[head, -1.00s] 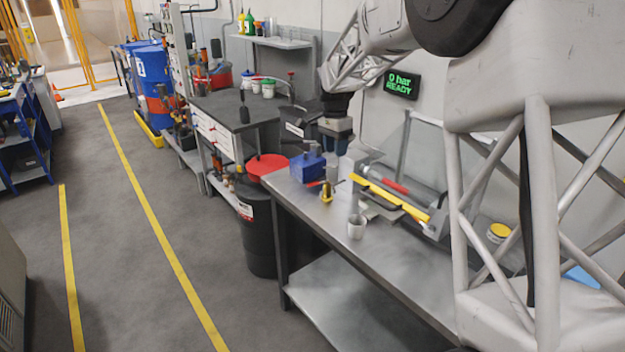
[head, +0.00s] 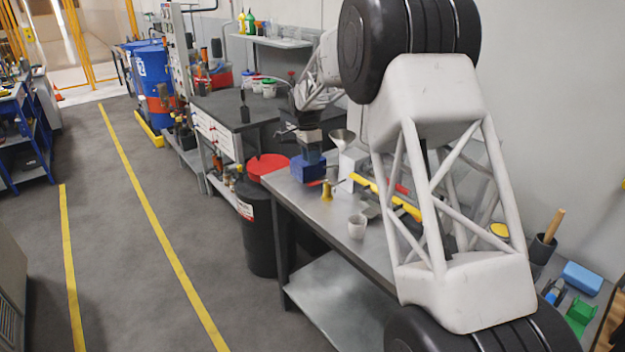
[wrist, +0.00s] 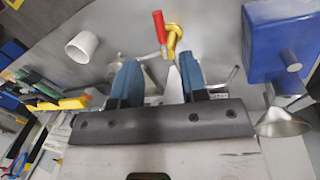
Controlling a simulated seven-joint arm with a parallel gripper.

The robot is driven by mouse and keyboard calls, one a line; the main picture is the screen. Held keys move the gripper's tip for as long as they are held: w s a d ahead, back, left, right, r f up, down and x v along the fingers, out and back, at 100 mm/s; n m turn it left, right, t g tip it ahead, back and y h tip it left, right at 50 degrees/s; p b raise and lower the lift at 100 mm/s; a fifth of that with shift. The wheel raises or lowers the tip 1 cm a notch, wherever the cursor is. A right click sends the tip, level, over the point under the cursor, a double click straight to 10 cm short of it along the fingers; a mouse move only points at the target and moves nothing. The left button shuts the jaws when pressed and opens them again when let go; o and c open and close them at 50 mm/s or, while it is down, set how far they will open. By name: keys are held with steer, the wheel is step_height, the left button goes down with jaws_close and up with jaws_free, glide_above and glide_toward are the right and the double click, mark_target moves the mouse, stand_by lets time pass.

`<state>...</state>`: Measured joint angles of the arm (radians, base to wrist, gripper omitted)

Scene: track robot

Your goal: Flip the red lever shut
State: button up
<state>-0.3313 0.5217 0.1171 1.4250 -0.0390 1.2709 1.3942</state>
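The red lever (wrist: 159,27) sits on a small yellow valve body (wrist: 174,40) at the top middle of the wrist view. In the head view the yellow valve body (head: 326,191) stands on the metal workbench, with the red lever (head: 315,183) showing at its left. My gripper (wrist: 157,66) is open, its two blue fingers apart with nothing seen held between them. In the wrist view the lever and valve lie just beyond the fingertips, near the gap. In the head view my gripper (head: 311,158) hangs near the blue block. Whether it touches anything cannot be told.
A blue block (wrist: 283,40) with a round metal bar is at the right of the wrist view. A metal funnel (wrist: 282,123) is below it. A white cup (wrist: 82,46) stands at the left. A yellow bar (head: 407,208) lies further right on the workbench (head: 385,240).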

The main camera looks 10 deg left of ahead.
mark_target(318, 183)
steer(key=shift+f, duration=0.1)
steer(key=shift+s+d+f, duration=0.15)
steer(key=shift+s+f, duration=0.1)
steer(key=shift+f, duration=1)
steer(key=shift+s+d+f, duration=0.1)
steer(key=shift+s+f, duration=0.1)
steer(key=shift+f, duration=1.05)
steer(key=shift+s+d+f, duration=0.15)
steer(key=shift+s+f, duration=0.1)
steer(key=shift+f, duration=1)
jaws_close()
